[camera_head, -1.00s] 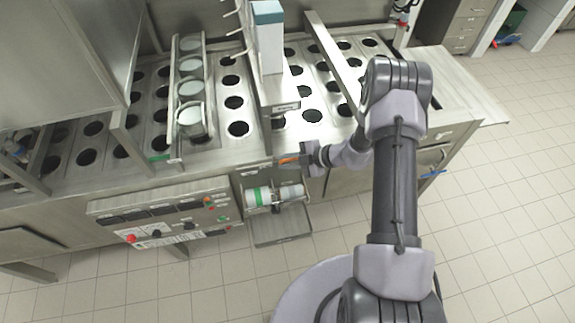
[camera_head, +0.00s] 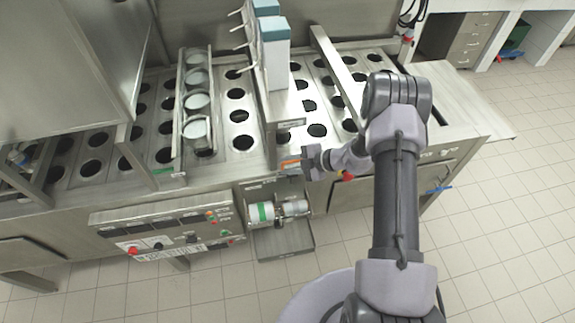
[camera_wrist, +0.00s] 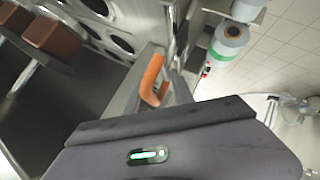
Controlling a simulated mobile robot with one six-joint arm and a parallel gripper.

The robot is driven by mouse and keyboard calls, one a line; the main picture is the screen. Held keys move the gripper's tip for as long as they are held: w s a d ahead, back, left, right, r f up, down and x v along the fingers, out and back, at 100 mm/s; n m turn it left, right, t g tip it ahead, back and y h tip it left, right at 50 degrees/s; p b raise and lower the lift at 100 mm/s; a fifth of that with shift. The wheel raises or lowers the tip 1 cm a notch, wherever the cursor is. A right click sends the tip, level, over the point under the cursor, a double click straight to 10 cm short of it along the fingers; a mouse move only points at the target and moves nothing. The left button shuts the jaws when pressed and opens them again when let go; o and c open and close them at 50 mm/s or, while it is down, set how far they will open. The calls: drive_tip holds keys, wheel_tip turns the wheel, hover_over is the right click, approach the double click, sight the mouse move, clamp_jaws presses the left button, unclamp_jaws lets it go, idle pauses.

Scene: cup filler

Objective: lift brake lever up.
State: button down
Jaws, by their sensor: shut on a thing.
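The brake lever has an orange handle (camera_head: 290,163) at the front edge of the machine, below the central upright. My gripper (camera_head: 300,162) is at the handle from its right side and is shut on it. In the wrist view the orange handle (camera_wrist: 152,78) shows close up, just beyond the grey gripper body with its green light. The fingertips' exact contact on the handle is hard to make out.
A control panel (camera_head: 170,228) with buttons is at the lower left. A roll unit (camera_head: 278,210) sits in an open bay below the lever. A red knob (camera_head: 347,176) is below my wrist. Clear tiled floor lies in front.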

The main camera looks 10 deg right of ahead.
drive_tip(key=shift+w+r, duration=0.1)
drive_tip(key=shift+w, duration=0.05)
drive_tip(key=c, duration=1.5)
unclamp_jaws()
drive_tip(key=shift+d, duration=0.1)
drive_tip(key=p+v, duration=0.1)
drive_tip(key=v, duration=1.6)
